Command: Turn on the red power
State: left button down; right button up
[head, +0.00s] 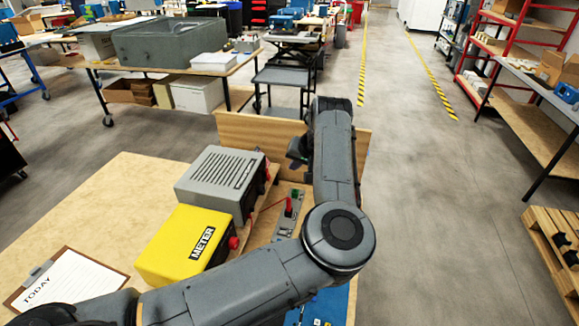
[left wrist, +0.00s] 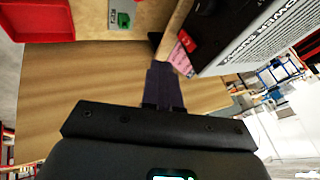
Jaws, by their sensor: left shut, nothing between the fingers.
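The grey power source box (head: 222,180) stands on the wooden table behind the yellow meter, with vents on top. In the left wrist view the box (left wrist: 235,35) is at the upper right, its printed label turned sideways. A small red switch (left wrist: 187,42) sits on its dark end face. My left gripper (head: 297,160) is beside the box's right end in the head view, partly hidden by my arm. In the left wrist view its fingers (left wrist: 158,75) are shut and empty, with the tips a little left of the red switch; contact cannot be told. My right gripper is not in view.
The yellow meter (head: 180,245) with a red knob stands in front of the box. A red lever (head: 289,205) stands on a grey plate right of the boxes. A clipboard (head: 65,285) lies at the left. A wooden panel (head: 250,130) rises behind. A red tray (left wrist: 35,18) shows in the wrist view.

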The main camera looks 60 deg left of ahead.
aim_at(270, 177)
pick_arm(q)
jog(key=s+a+f+b, duration=0.2)
jog(key=a+f, duration=0.5)
jog(key=f, duration=0.1)
jog(key=shift+s+a, duration=0.3)
jog(key=shift+a, duration=0.05)
jog(key=shift+s+a+f+y+p, duration=0.15)
jog(key=shift+f+y+p, duration=0.1)
jog(key=shift+y+p, duration=0.25)
jog(key=shift+r, duration=0.1)
